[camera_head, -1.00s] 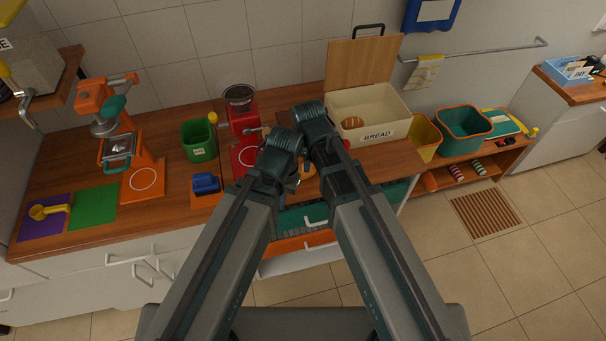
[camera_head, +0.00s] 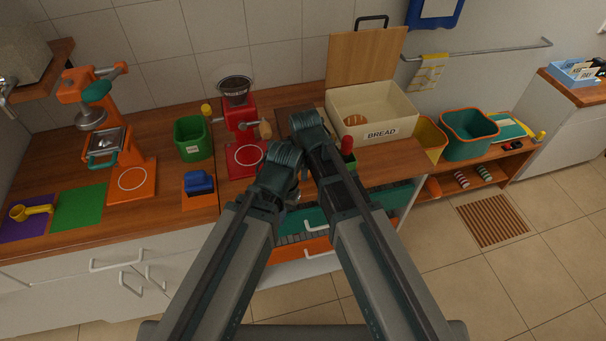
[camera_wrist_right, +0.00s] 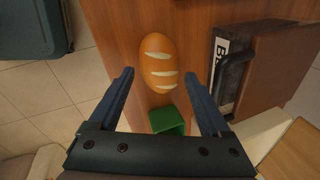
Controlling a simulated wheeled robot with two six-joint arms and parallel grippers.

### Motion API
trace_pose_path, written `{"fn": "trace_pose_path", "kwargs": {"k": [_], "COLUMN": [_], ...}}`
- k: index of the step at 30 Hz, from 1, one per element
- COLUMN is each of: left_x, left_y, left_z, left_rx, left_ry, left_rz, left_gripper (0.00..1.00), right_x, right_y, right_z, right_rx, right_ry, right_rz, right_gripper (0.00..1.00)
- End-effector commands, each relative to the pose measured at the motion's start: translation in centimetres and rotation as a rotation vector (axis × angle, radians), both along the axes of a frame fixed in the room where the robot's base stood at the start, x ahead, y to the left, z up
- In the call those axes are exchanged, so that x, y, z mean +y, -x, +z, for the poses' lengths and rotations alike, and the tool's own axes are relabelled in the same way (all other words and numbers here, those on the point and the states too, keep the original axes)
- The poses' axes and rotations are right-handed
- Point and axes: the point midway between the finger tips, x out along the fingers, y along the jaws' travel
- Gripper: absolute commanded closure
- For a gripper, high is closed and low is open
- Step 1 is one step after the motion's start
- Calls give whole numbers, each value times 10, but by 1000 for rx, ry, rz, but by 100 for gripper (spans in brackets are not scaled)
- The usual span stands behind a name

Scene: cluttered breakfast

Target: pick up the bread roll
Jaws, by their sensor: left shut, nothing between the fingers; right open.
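A bread roll (camera_wrist_right: 158,62), golden brown with pale slashes, lies on the wooden surface in the right wrist view. My right gripper (camera_wrist_right: 159,76) is open, with its fingers apart on either side of the roll's lower part in the picture; I see no contact. In the head view the right gripper is hidden behind my arm. A loaf-like roll (camera_head: 355,117) also shows in the cream bread bin (camera_head: 375,133); I cannot tell whether it is the same one. My left gripper (camera_head: 292,197) is shut and empty near the counter's front edge, partly hidden by its arm.
A green box (camera_wrist_right: 166,119) sits close to the roll in the wrist view, and a dark handle (camera_wrist_right: 236,69) is to the right. In the head view, a red grinder (camera_head: 241,115) stands left of my arms and a red-topped object (camera_head: 347,146) is to the right.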

Motion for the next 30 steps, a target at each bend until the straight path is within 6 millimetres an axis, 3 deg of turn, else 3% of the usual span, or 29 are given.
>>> {"fn": "trace_pose_path", "kwargs": {"k": [1, 5, 14, 26, 30], "left_x": [0, 0, 0, 0, 0], "left_y": [0, 0, 0, 0, 0], "left_z": [-14, -27, -28, -28, -28], "left_rx": [0, 0, 0, 0, 0], "left_ry": [0, 0, 0, 0, 0], "left_rz": [0, 0, 0, 0, 0], "left_gripper": [100, 100, 100, 100, 100], "right_x": [2, 2, 2, 2, 2], "right_y": [-2, -7, -8, -8, -8], "right_z": [-14, -27, -28, -28, -28], "right_rx": [0, 0, 0, 0, 0], "right_ry": [0, 0, 0, 0, 0], "right_rz": [1, 0, -1, -1, -1], "right_gripper": [18, 18, 18, 87, 89]}}
